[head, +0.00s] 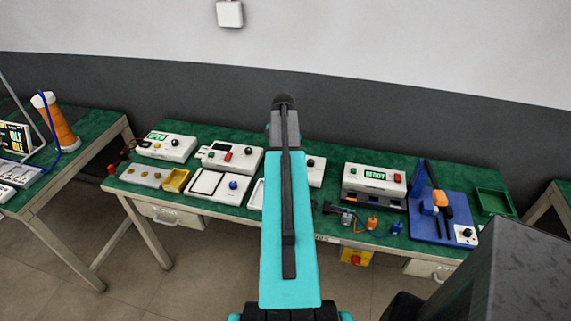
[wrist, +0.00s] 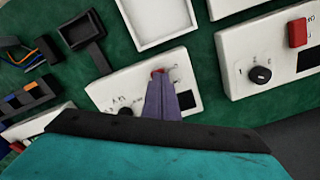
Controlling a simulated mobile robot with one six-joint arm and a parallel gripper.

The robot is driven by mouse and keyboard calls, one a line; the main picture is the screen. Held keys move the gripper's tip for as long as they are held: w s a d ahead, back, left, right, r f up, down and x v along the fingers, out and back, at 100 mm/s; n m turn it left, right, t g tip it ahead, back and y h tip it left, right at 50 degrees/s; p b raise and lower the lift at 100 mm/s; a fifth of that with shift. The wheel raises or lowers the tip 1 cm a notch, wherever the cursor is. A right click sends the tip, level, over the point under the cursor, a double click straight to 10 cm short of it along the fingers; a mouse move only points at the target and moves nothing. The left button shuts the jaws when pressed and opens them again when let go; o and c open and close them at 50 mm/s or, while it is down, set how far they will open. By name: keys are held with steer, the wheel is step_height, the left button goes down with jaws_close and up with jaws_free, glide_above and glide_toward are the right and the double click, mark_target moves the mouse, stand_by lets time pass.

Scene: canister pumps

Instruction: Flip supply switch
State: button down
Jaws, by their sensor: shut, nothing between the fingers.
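A white supply box (wrist: 105,95) lies below my gripper in the wrist view, with a small red switch (wrist: 158,71) near its upper edge and a dark knob (wrist: 125,112). My gripper (wrist: 160,82) is shut and empty. Its fingertips are at or just over the red switch; I cannot tell whether they touch it. They partly cover the switch and the box face. In the head view my arm hides the gripper and most of a white box (head: 317,172) on the green bench.
A white tray (wrist: 151,44) and a white unit with a black knob and red button (wrist: 298,32) lie close by. A dark holder (wrist: 80,28) is at upper left. In the head view, a READY unit (head: 374,186) and a blue stand (head: 455,208) are on the right.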

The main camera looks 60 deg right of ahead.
step_height(320, 180, up, 6)
steer(key=p, duration=0.3)
steer(key=shift+r, duration=0.15)
stand_by(0.5)
steer(key=shift+s, duration=0.15)
stand_by(0.4)
